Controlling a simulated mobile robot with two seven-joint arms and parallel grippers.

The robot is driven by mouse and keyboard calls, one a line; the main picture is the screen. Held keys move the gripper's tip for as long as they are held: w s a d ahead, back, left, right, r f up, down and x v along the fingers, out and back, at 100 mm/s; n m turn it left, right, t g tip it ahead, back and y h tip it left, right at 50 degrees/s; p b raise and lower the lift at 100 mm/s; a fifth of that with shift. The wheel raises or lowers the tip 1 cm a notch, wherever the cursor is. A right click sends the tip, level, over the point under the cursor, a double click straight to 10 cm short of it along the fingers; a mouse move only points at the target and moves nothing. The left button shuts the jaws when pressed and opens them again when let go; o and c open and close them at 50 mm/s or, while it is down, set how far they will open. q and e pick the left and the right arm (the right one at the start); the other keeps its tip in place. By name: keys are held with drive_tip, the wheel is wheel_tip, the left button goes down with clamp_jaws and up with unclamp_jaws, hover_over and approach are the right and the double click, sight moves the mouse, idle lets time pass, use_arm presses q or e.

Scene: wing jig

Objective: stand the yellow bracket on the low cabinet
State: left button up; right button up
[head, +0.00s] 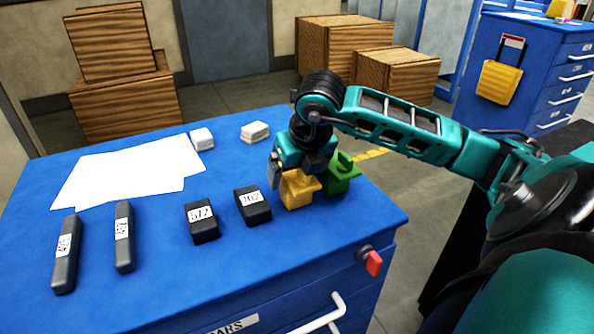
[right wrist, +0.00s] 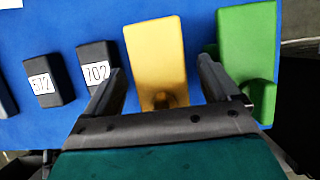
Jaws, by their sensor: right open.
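The yellow bracket (head: 297,192) is on the blue top of the near cabinet (head: 150,285), close to its right end, partly hidden by my right gripper (head: 290,175). In the right wrist view the yellow bracket (right wrist: 156,60) lies between the two open fingers of my right gripper (right wrist: 163,75), with visible space on both sides. The fingers do not hold it. A green bracket (head: 342,175) stands just to its right; in the wrist view the green bracket (right wrist: 246,45) is beyond the right finger. My left gripper is not in view.
Dark blocks numbered 702 (head: 253,206) and 572 (head: 202,222) sit left of the bracket. Two longer dark pieces, white sheets (head: 130,170) and small white stacks (head: 255,132) are farther left and back. Another blue cabinet (head: 530,75) and wooden crates (head: 395,75) stand behind.

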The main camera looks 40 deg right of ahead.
drive_tip(key=p+v, duration=0.1)
drive_tip(key=v, duration=0.9)
drive_tip(key=shift+r, duration=0.4)
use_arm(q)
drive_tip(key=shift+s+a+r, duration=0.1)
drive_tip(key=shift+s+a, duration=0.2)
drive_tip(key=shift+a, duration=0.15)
use_arm(e)
drive_tip(key=shift+s+a+r, duration=0.1)
drive_tip(key=shift+s+r, duration=0.25)
drive_tip(key=shift+r, duration=0.3)
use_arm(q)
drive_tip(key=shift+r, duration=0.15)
use_arm(e)
drive_tip(key=shift+s, duration=0.1)
